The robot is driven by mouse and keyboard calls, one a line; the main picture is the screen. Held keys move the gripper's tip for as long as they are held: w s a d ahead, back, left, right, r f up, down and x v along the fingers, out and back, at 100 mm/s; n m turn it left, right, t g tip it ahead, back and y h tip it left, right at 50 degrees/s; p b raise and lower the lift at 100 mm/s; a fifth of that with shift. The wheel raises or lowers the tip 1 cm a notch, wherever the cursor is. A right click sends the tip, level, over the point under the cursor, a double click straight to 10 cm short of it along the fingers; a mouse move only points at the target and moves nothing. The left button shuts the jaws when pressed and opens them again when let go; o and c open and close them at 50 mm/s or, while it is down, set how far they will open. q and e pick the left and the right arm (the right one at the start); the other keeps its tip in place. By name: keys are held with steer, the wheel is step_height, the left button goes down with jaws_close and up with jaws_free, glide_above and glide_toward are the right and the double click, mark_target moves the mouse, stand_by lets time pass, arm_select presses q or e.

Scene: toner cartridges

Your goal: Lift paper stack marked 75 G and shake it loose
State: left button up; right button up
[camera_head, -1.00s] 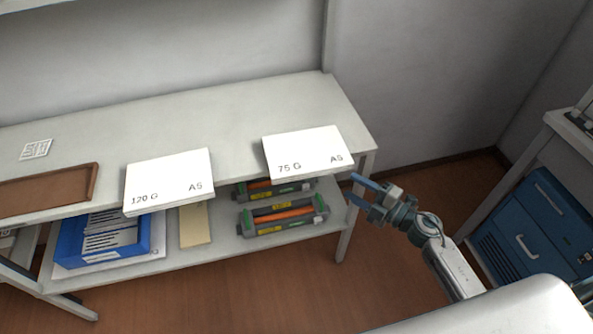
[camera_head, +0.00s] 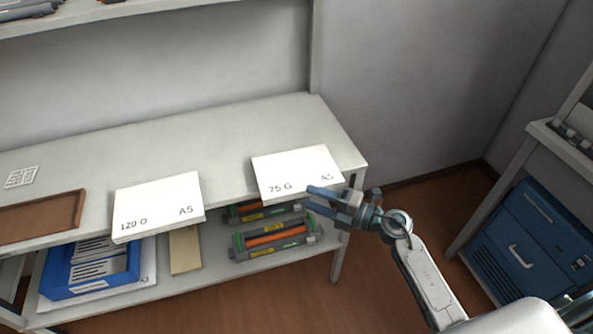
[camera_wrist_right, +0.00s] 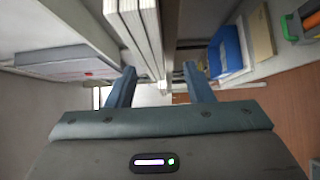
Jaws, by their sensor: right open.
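The white paper stack marked 75 G (camera_head: 292,170) lies flat on the shelf top, its front edge overhanging a little. My right gripper (camera_head: 318,198) is open at the stack's front right corner. In the right wrist view the open fingers (camera_wrist_right: 158,88) point toward the edge of a white paper stack (camera_wrist_right: 138,28), which appears near the left finger. I cannot tell whether a finger touches it. A second white stack marked 120 G (camera_head: 157,205) lies to the left. My left gripper is not in view.
Toner cartridges (camera_head: 275,240) lie on the lower shelf below the 75 G stack. A blue box (camera_head: 92,268) and a tan envelope (camera_head: 185,250) are also there. A brown tray (camera_head: 40,216) sits on the shelf top (camera_head: 225,128) at left. A blue cabinet (camera_head: 530,245) stands at right.

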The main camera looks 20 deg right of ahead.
mark_target(299, 190)
steer(key=x, duration=0.2)
steer(key=r+p+x, duration=0.1)
steer(key=x, duration=0.1)
steer(key=shift+w+d, duration=0.1)
steer(key=shift+w+a+f, duration=0.15)
steer(key=shift+w+a, duration=0.25)
steer(key=shift+a, duration=0.1)
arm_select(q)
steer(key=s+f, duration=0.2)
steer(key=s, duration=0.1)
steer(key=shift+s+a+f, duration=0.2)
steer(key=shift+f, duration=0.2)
arm_select(e)
jaws_close()
